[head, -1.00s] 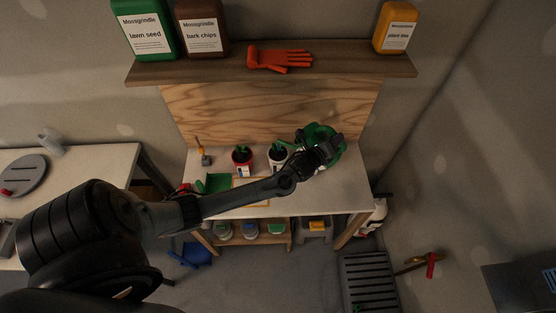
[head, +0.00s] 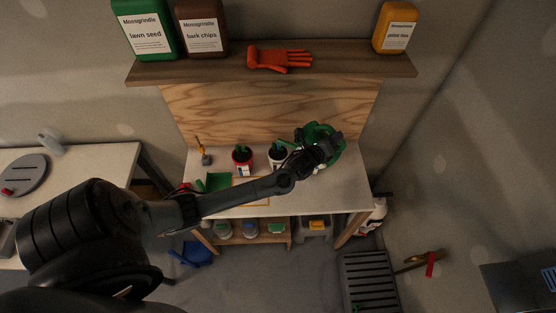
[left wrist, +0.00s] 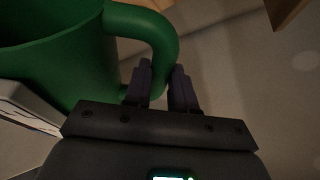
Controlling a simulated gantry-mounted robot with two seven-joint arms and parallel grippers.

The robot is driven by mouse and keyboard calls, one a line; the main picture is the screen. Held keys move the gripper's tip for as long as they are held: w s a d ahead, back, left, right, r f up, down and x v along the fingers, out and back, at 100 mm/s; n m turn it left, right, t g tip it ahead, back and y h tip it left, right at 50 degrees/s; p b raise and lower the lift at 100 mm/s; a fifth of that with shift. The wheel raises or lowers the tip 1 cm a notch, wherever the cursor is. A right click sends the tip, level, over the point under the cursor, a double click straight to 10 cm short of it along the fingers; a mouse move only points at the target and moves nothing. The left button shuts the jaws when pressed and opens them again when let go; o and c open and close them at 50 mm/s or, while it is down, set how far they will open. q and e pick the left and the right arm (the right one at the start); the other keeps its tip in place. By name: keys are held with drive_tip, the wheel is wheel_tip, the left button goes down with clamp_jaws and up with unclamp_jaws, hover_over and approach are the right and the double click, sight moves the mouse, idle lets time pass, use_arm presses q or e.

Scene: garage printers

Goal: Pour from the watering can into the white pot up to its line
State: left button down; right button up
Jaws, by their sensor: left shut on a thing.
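The green watering can (head: 323,133) is at the right part of the potting bench, partly behind my left gripper (head: 327,146). The left wrist view shows the can's body (left wrist: 60,60) and its handle (left wrist: 150,28). My left gripper (left wrist: 162,85) is shut on that handle. The white pot (head: 278,158) stands on the bench just left of the can, with dark soil and a green plant in it. The can's spout points toward the pot; its tip is near the pot's top. I cannot see the line or any water flowing. My right gripper is not in view.
A red pot (head: 242,158) with a plant stands left of the white pot. A green scoop-like tray (head: 214,182) and an orange-handled tool (head: 203,155) are further left. A shelf (head: 240,68) with containers and an orange glove (head: 280,59) hangs above. The bench's right end is clear.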

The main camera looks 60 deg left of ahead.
use_arm(q)
drive_tip(key=shift+w+r, duration=0.1)
drive_tip(key=shift+w+d+f+m+b, duration=0.25)
drive_tip(key=shift+d+f, duration=0.15)
drive_tip(key=shift+f, duration=0.3)
drive_tip(key=shift+w+d+f+m+b, duration=0.25)
drive_tip(key=shift+d+f, duration=0.15)
drive_tip(key=shift+f, duration=0.25)
drive_tip(key=shift+s+a+r+p, duration=0.1)
drive_tip(key=shift+a+r+p, duration=0.05)
drive_tip(key=shift+r+p, duration=0.2)
drive_tip(key=shift+s+a+r, duration=0.1)
drive_tip(key=shift+r, duration=0.1)
idle(0.8)
idle(0.7)
drive_tip(key=shift+s+a+r+p, duration=0.15)
drive_tip(key=shift+r+p, duration=0.15)
drive_tip(key=shift+p, duration=0.3)
drive_tip(key=shift+a+r+n, duration=0.1)
drive_tip(key=shift+r+n, duration=0.05)
drive_tip(key=shift+n, duration=0.15)
